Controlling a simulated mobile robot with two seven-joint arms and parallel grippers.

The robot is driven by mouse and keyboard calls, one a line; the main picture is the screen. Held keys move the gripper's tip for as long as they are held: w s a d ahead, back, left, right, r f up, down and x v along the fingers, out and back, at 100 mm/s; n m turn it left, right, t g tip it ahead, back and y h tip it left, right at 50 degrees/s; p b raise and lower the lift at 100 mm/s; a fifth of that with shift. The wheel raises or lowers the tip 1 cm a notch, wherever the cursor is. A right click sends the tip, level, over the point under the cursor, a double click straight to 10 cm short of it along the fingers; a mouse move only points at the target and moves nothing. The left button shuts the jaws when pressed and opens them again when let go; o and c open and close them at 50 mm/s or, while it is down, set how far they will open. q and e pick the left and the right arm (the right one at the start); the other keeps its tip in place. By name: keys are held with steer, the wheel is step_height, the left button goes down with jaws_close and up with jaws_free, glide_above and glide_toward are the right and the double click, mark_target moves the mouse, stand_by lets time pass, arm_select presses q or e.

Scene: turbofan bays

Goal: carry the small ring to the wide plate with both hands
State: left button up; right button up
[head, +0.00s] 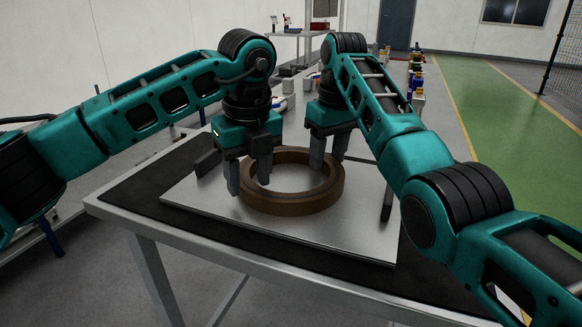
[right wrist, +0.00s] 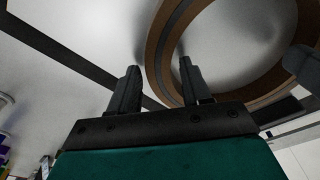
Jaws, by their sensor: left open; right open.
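The small ring (head: 292,206), brown and flat-walled, lies on the wide plate (head: 330,235), a silvery square sheet. My left gripper (head: 248,176) is open at the ring's left side, one finger outside the wall and one over the inside. My right gripper (head: 328,153) is open at the ring's far right side. In the right wrist view, the ring's wall (right wrist: 160,45) runs between the two fingertips of my right gripper (right wrist: 160,72), with no clear contact. Part of the ring's far wall is hidden behind the grippers.
The plate lies on a dark mat (head: 135,200) on a metal-framed table, with dark upright blocks at its left (head: 207,163) and right (head: 386,200) edges. Behind is a bench with small coloured items. A green floor lane (head: 520,110) at right is clear.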

steer(key=shift+r, duration=0.15)
arm_select(q)
step_height(320, 180, up, 11)
steer(key=s, duration=0.1)
steer(key=shift+d, duration=0.35)
arm_select(e)
step_height(320, 180, up, 12)
steer(key=s, duration=0.1)
steer(key=shift+s+d, duration=0.15)
steer(key=shift+d, duration=0.25)
arm_select(q)
steer(key=shift+s+f, duration=0.1)
steer(key=shift+s, duration=0.05)
arm_select(e)
steer(key=shift+f, duration=0.25)
